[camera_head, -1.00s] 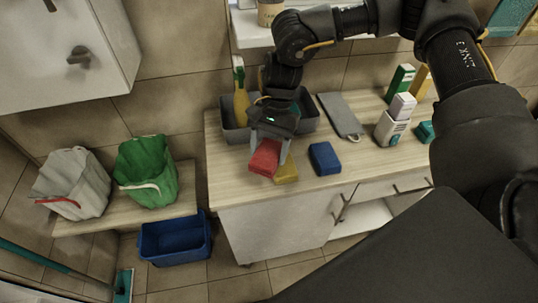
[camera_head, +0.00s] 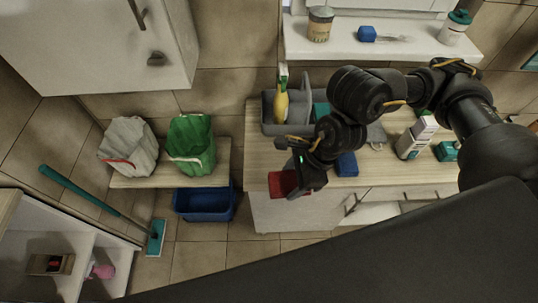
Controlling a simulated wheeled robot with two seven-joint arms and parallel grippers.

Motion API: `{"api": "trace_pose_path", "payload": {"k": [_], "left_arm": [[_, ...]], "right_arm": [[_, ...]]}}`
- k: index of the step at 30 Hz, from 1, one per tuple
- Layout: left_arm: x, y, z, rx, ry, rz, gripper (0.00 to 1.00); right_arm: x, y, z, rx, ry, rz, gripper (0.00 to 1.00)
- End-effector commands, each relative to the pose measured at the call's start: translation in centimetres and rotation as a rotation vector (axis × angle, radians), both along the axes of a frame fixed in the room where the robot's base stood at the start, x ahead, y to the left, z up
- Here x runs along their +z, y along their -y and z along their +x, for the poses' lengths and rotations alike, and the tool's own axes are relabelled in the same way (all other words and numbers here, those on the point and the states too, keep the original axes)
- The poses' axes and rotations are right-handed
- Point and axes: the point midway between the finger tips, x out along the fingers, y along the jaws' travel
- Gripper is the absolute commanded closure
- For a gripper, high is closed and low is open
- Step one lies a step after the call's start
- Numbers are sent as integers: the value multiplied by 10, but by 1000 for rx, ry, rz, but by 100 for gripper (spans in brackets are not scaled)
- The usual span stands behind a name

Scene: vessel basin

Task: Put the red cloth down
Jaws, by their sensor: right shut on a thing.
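The red cloth (camera_head: 284,184), a folded block-like piece, is held in my right gripper (camera_head: 297,183) in the head view. My right gripper is shut on it, at the front left edge of the wooden counter (camera_head: 258,160). The cloth overlaps the counter's front edge in the picture; I cannot tell whether it touches the counter. The arm hides part of the cloth and the counter behind it. My left gripper is not in view.
A blue cloth (camera_head: 347,164) lies right of the gripper. A grey caddy (camera_head: 271,126) with a yellow bottle (camera_head: 281,103) stands behind. Floor below is clear.

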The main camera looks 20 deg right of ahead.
Motion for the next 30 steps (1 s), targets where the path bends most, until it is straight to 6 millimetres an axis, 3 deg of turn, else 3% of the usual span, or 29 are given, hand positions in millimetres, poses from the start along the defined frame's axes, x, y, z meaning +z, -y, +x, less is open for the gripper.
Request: {"api": "trace_pose_path", "payload": {"k": [3,10,22,26,30], "left_arm": [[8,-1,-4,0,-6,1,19],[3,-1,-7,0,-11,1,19],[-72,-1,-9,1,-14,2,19],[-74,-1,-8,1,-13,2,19],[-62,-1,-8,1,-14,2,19]], "right_arm": [[9,-4,-3,-53,0,1,63],[6,-4,-2,-78,0,-1,63],[-11,-6,21,-75,4,-1,63],[-18,-6,46,-85,-7,-3,63],[-26,-9,76,-85,-9,-1,63]]}}
